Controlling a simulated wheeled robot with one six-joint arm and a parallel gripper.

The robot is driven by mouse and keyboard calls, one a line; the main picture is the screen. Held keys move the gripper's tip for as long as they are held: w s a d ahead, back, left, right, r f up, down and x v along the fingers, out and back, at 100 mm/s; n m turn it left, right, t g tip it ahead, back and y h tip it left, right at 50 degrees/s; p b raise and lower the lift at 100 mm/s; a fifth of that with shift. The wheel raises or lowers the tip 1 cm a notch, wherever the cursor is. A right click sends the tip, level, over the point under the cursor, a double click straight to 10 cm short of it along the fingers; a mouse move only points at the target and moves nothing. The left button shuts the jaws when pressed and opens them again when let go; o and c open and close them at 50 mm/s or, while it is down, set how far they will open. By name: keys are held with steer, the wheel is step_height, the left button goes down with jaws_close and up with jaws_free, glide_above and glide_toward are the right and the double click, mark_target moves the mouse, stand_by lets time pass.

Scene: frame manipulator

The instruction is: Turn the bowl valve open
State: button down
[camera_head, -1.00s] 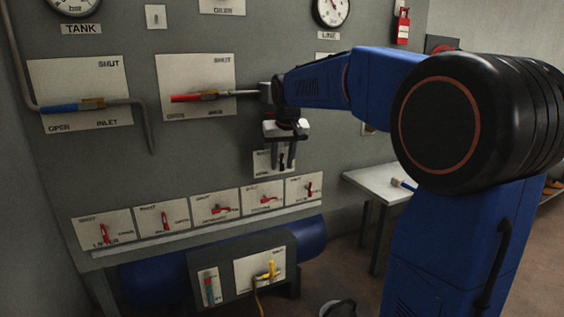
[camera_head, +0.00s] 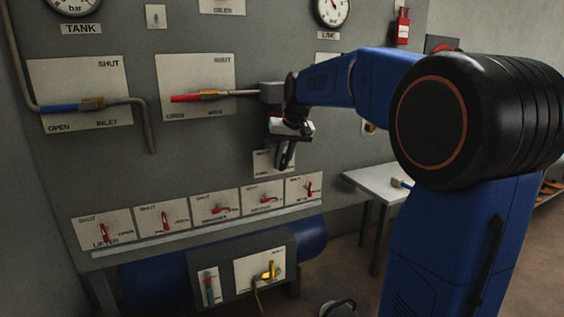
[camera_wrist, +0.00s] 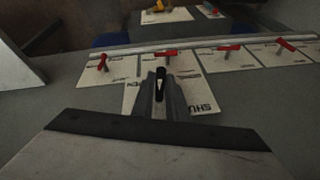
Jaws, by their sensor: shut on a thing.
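My gripper (camera_head: 281,165) is at a small white valve plate (camera_head: 262,158) below the big lever valves, with its fingers pointing down. In the wrist view my gripper's fingers (camera_wrist: 160,78) are shut on a narrow dark handle (camera_wrist: 160,86) in front of this plate (camera_wrist: 132,92). The handle stands roughly in line with the fingers. "SHUT" shows upside down at the plate's right edge, and part of "OPEN" shows beside the fingers. The fingers hide the plate's middle, and its name cannot be read, so I cannot confirm it is the bowl valve.
A row of plates with red handles (camera_head: 220,209) runs below. Two large lever valves, one blue-handled (camera_head: 60,108) and one red-handled (camera_head: 185,98), are above left. A yellow valve (camera_head: 269,271) sits low. A white table (camera_head: 375,183) stands right.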

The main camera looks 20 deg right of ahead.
steer(key=y, duration=0.2)
steer(key=m+y, duration=0.1)
steer(key=y, duration=0.1)
steer(key=shift+d+f, duration=0.1)
steer(key=shift+d, duration=0.2)
steer(key=y, duration=0.3)
steer(key=shift+d+f+m+t+y, duration=0.1)
steer(key=shift+f+m+t+y, duration=0.05)
steer(key=shift+m+t+y, duration=0.2)
steer(key=shift+f+m+t+y, duration=0.15)
steer(key=shift+m+t+y, duration=0.3)
steer(key=shift+y, duration=1.4)
steer(key=shift+f+m+t+y, duration=0.2)
steer(key=shift+m+y, duration=0.4)
steer(key=shift+y, duration=1.2)
steer(key=c, duration=1.7)
jaws_free()
steer(key=shift+c, duration=0.2)
steer(key=shift+d, duration=0.15)
